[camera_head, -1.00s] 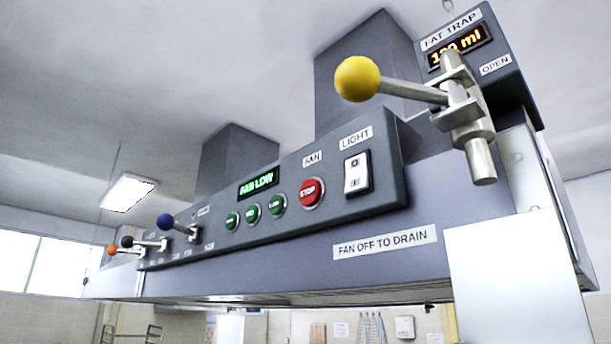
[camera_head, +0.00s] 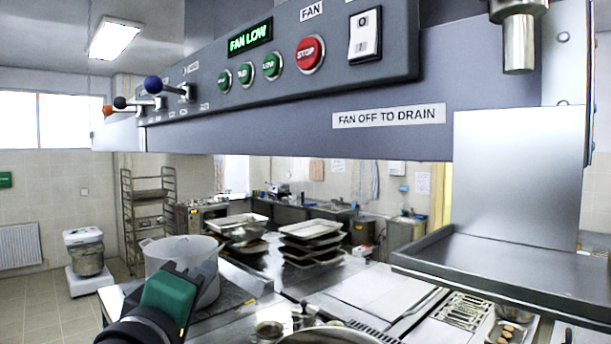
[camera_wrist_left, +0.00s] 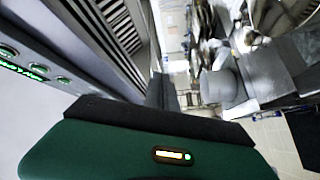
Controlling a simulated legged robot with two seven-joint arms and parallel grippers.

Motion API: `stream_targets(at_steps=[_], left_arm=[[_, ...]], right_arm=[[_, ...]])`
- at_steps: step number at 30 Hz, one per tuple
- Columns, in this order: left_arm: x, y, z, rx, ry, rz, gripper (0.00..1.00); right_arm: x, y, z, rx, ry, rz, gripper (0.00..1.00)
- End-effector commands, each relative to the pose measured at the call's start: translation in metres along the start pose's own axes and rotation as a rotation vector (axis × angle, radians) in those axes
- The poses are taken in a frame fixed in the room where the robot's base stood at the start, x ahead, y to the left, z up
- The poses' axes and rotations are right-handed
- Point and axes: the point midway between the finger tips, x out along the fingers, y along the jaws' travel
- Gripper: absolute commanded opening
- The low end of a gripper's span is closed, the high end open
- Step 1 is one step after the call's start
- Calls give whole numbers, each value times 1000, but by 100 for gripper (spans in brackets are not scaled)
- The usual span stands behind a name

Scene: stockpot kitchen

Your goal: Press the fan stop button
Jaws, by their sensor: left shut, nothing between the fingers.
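The red round STOP button (camera_head: 310,54) is on the grey hood panel (camera_head: 400,62), under the FAN label. Several green round buttons (camera_head: 270,66) sit in a row to its left. The green FAN LOW display (camera_head: 250,39) is lit above them. My left gripper (camera_head: 198,284), with a green body, is low in the head view, well below the panel and apart from the button. It is shut and empty. In the left wrist view, part of the panel with green-ringed buttons (camera_wrist_left: 35,70) shows at left; the red button does not show there. My right gripper is out of view.
A white light switch (camera_head: 365,36) is right of the STOP button. Levers with coloured knobs (camera_head: 153,85) stick out at the panel's left. A steel tray (camera_head: 500,265) juts out at right. A large pot (camera_head: 160,252) stands behind my left gripper. Air below the hood is open.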

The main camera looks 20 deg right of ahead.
Motion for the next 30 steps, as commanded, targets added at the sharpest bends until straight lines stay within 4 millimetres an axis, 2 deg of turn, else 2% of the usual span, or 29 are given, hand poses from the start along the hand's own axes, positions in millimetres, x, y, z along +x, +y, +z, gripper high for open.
stream_targets(at_steps=[1,9,15,18,21,23,30], left_arm=[[-2,29,-4,-34,3,41,0],[-25,153,-21,-233,7,253,0],[-54,239,-37,-393,-11,407,0],[-68,270,-45,-458,-21,468,0],[-78,289,-50,-504,-29,507,0],[-82,295,-52,-519,-33,520,0],[-84,298,-53,-529,-34,529,0]], right_arm=[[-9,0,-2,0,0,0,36],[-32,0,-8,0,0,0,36],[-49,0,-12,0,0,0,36],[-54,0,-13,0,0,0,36],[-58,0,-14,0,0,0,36],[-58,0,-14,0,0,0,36],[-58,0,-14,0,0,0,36]])
